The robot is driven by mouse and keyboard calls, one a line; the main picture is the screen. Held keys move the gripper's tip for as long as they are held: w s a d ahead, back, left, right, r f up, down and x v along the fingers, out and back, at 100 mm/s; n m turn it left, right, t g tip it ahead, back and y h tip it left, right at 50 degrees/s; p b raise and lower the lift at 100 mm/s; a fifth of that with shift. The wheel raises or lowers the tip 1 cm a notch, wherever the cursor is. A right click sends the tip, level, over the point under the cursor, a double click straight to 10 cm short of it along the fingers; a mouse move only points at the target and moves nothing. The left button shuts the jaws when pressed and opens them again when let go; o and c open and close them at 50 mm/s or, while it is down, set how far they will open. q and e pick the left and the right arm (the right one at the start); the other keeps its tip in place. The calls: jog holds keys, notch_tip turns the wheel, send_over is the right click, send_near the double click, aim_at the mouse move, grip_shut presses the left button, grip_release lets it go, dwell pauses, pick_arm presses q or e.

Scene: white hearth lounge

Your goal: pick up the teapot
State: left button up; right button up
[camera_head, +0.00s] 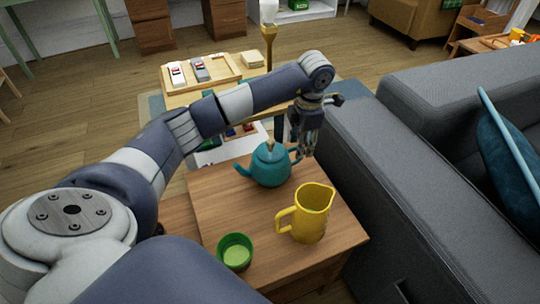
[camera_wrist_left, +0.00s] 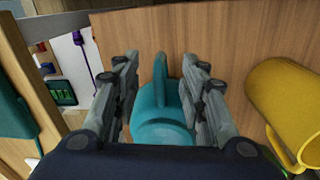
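The teal teapot (camera_head: 270,165) stands upright on the wooden side table (camera_head: 225,205), spout to the left and handle toward the right. My left gripper (camera_head: 308,148) is at the handle side of the teapot, fingers pointing down. In the left wrist view, the teapot (camera_wrist_left: 160,124) shows between the two fingers of my left gripper (camera_wrist_left: 160,70). The fingers are open, one on each side of the handle, with gaps visible. Part of the teapot is hidden by the wrist in that view. My right gripper is not in view.
A yellow pitcher (camera_head: 312,214) stands close in front of the teapot, and a green cup (camera_head: 235,252) is near the table's front edge. A grey sofa (camera_head: 385,190) borders the table on the right. A low table with a wooden tray (camera_head: 218,84) is behind.

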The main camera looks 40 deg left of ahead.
pick_arm(q)
jog(key=shift+a+f, duration=0.1)
jog(key=shift+f, duration=0.85)
notch_tip(320, 180, down, 4)
jog(key=shift+f+b, duration=0.2)
jog(key=shift+b, duration=0.35)
jog(key=shift+w+f, duration=0.1)
jog(key=shift+f, duration=0.4)
grip_shut()
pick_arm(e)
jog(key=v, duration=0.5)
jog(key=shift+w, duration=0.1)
pick_arm(q)
jog(key=shift+a+r, duration=0.1)
